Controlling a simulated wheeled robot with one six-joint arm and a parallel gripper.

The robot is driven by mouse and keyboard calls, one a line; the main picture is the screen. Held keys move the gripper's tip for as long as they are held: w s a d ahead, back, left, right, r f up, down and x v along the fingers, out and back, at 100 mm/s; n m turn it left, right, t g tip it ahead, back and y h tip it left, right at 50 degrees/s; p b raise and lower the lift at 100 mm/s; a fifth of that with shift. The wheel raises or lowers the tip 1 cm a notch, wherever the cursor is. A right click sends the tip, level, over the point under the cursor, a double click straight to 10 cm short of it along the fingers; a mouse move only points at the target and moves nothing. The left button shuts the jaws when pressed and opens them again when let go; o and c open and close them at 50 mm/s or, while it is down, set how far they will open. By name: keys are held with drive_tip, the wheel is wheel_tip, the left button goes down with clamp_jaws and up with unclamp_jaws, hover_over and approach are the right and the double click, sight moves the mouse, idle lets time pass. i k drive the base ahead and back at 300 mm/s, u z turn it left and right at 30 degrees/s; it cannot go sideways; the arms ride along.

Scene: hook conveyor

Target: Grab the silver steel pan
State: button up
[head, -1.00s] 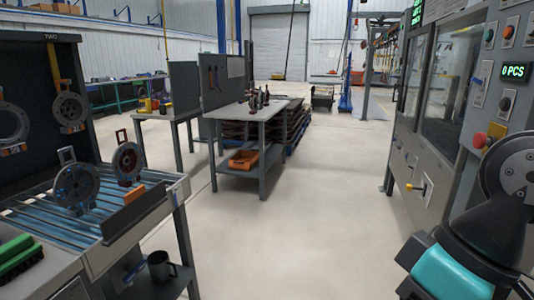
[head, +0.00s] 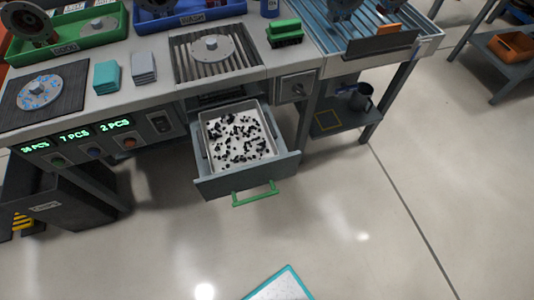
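A shallow rectangular silver pan (head: 206,158) sits inside an open drawer (head: 247,181) under the workbench in the head view. Many small black bits are scattered over the pan's pale bottom. The drawer is pulled out toward me and has a green handle (head: 256,194) on its front. The pan's rim shows on all sides, with its back edge close under the bench. My gripper is not in view.
The bench (head: 156,75) carries a ribbed plate with a metal disc, teal and grey cloths, and a green brush (head: 285,32). A dark bin (head: 60,205) stands at left. A teal-edged panel (head: 280,287) shows at the bottom. Floor before the drawer is clear.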

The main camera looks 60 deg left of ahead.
sight(235, 136)
drive_tip(key=u, duration=1.9)
drive_tip(key=k, duration=0.55)
drive_tip(key=z, duration=0.65)
drive_tip(key=i, duration=1.15)
drive_tip(key=u, duration=0.65)
